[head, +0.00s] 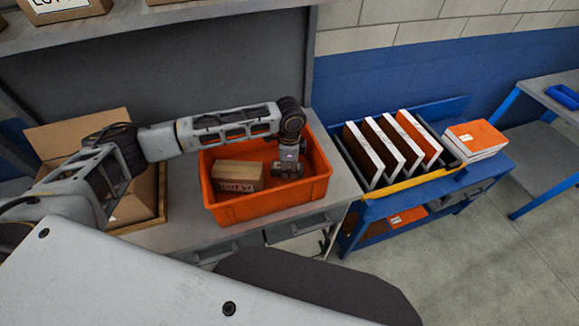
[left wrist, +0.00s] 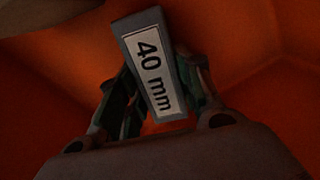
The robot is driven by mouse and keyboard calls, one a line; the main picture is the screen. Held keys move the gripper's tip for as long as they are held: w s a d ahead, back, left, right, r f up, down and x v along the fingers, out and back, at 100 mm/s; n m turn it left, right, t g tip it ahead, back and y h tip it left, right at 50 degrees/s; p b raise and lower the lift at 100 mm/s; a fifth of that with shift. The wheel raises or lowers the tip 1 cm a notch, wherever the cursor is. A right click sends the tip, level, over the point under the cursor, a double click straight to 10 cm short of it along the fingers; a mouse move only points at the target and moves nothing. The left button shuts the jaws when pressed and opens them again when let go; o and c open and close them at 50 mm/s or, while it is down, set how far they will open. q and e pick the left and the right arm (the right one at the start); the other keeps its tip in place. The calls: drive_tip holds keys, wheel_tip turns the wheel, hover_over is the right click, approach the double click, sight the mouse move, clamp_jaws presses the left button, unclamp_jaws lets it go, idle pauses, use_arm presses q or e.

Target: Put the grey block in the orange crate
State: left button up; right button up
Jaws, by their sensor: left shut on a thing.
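The orange crate (head: 265,213) stands on the grey bench, with its open top facing up. My left gripper (head: 287,170) reaches down inside the right part of the crate. In the left wrist view the gripper (left wrist: 160,105) is shut on the grey block (left wrist: 182,65), which has a white label reading "40 mm". Orange crate walls (left wrist: 50,90) surround the block there. I cannot tell whether the block touches the crate floor. In the head view the block is hidden by the gripper and arm. My right gripper is not in view.
A brown box labelled "LOT 97" (head: 238,176) lies in the left part of the crate. An open cardboard box (head: 150,205) stands left of it. A blue cart (head: 365,215) with several upright panels is at the right. A shelf (head: 150,38) overhangs the bench.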

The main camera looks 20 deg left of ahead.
sight(289, 166)
use_arm(q)
drive_tip(key=shift+f, duration=0.1)
drive_tip(key=o, duration=1.1)
drive_tip(key=shift+r+b, duration=0.65)
drive_tip(key=shift+r, duration=5.45)
